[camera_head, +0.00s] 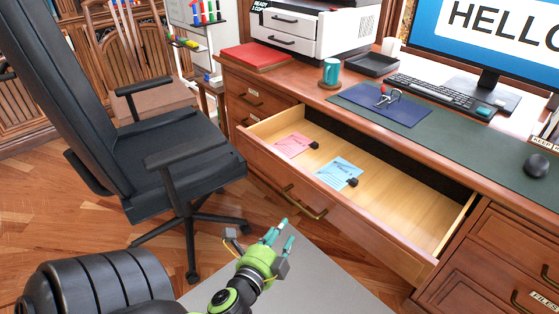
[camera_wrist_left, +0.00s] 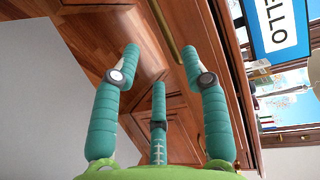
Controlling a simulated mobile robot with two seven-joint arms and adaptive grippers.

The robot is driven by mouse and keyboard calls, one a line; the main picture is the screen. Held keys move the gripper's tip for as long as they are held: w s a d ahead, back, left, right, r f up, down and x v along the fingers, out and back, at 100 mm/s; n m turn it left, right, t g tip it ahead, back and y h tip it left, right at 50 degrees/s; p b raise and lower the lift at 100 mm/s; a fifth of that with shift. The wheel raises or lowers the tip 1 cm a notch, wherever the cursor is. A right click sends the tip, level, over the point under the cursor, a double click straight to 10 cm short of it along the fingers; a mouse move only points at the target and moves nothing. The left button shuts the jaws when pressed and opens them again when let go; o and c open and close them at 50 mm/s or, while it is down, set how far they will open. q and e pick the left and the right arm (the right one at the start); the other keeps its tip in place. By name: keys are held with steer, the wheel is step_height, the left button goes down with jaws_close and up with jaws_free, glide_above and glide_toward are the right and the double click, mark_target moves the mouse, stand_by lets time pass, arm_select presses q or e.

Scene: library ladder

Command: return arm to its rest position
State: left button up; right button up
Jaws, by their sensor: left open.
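My left gripper (camera_head: 281,235) is green with teal fingers and is in front of the open desk drawer (camera_head: 408,213), lower than its front panel in the picture. In the left wrist view its fingers (camera_wrist_left: 160,66) are spread apart with nothing between them. The drawer's front and its brass handle (camera_wrist_left: 165,28) show beyond the fingers. The drawer holds a pink card (camera_head: 292,145) and a blue card (camera_head: 338,171), each with a black clip. My right gripper is out of view.
A black office chair (camera_head: 180,140) stands left of the drawer. A grey floor mat (camera_head: 330,275) lies in front.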

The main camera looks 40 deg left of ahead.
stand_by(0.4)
